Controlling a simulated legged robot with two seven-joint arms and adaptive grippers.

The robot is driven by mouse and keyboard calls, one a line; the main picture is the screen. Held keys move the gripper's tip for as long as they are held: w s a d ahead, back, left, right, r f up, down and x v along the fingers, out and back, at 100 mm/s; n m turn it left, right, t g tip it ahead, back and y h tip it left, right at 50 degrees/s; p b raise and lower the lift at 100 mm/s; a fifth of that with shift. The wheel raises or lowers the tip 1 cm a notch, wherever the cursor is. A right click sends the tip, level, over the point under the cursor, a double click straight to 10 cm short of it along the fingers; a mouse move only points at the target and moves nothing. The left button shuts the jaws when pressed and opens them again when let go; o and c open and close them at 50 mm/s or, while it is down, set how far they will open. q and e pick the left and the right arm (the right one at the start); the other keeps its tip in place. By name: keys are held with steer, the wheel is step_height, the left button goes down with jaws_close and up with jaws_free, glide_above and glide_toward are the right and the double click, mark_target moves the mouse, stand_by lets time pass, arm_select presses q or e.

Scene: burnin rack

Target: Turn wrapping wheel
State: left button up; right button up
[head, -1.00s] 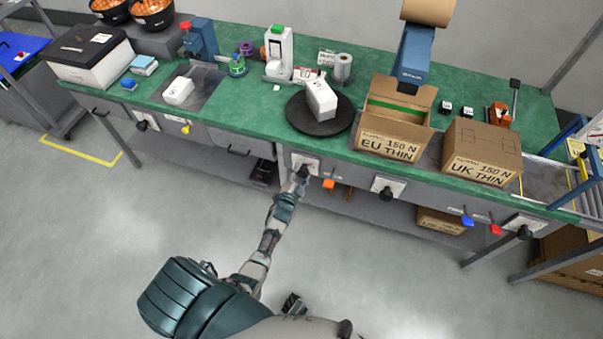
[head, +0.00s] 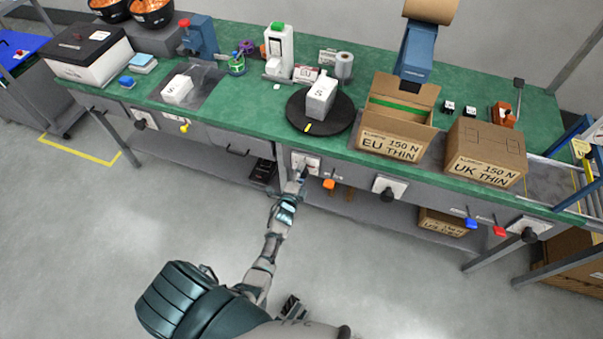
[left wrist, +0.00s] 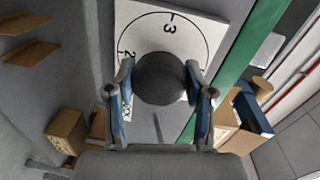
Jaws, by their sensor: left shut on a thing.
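A round black turntable (head: 294,112) sits on the green bench top, with a yellow mark at its front edge. A white box marked S (head: 320,97) stands on it. Below, on the bench front, is a white dial plate (head: 313,160); in the left wrist view the plate (left wrist: 205,32) shows a numbered arc. My left gripper (head: 302,174) is at this dial. In the left wrist view its two fingers (left wrist: 160,88) are shut on a dark round knob (left wrist: 163,75), one on each side. The knob is mostly hidden in the head view. My right gripper is not seen.
An open EU THIN carton (head: 392,147) and a closed UK THIN carton (head: 487,152) stand right of the turntable. Open floor lies before the bench.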

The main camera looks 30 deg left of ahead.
arm_select(q)
steer(key=shift+s+d+f, duration=0.1)
steer(key=shift+d+f, duration=0.15)
steer(key=shift+f, duration=0.15)
steer(key=o, duration=1.2)
steer(key=shift+c, duration=0.2)
steer(key=shift+r, duration=0.1)
steer(key=shift+r, duration=0.1)
steer(key=f+v, duration=0.1)
steer(key=v, duration=1)
steer(key=shift+s+r, duration=0.4)
steer(key=shift+r, duration=0.1)
